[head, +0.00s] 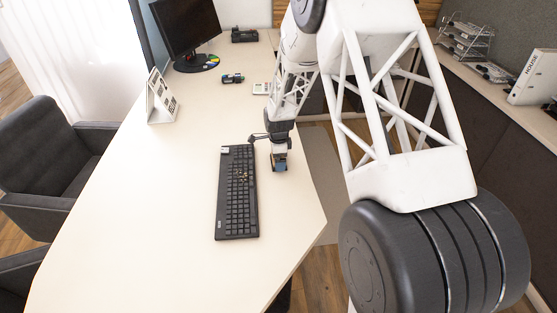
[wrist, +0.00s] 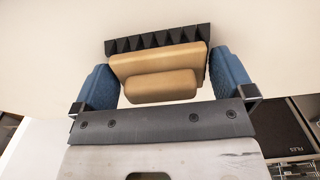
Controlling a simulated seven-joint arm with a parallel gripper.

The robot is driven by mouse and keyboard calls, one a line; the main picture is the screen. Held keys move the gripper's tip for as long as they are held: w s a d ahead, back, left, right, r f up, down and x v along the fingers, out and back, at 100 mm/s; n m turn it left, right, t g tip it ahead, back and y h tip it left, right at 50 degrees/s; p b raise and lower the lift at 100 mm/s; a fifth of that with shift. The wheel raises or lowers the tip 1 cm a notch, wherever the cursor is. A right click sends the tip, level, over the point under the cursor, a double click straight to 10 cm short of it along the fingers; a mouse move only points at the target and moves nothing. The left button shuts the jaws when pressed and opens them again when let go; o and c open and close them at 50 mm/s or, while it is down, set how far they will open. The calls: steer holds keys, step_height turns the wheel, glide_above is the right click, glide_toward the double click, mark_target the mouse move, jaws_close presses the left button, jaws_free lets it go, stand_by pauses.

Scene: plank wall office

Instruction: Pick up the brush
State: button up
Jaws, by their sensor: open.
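The brush (wrist: 155,65) shows in the wrist view as a tan block with a smaller tan grip on it and a row of black, jagged bristles along its far side. It lies on the pale desk. My gripper (wrist: 164,85) is open, with one blue finger at the left of the brush and the other at its right. The brush sits between them, with a narrow gap at the left finger; contact at the right is hard to tell. In the head view my gripper (head: 279,160) is low over the desk, right of the keyboard, and mostly hides the brush.
A black keyboard (head: 237,195) lies close to the left of my gripper. Farther back on the desk (head: 150,200) are a desk calendar (head: 161,100), a monitor (head: 186,25), and a small dark object (head: 233,78). The desk's right edge is near. The front left of the desk is clear.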

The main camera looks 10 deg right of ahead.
steer(key=shift+f, duration=0.3)
steer(key=shift+c, duration=0.2)
steer(key=c, duration=0.8)
steer(key=shift+o, duration=0.2)
steer(key=shift+r, duration=0.1)
steer(key=shift+r, duration=0.8)
step_height(320, 180, up, 2)
steer(key=shift+r, duration=0.1)
steer(key=s, duration=0.5)
steer(key=s+d, duration=0.1)
steer(key=s, duration=0.4)
steer(key=s+r, duration=0.1)
steer(key=s, duration=0.5)
steer(key=shift+d, duration=0.25)
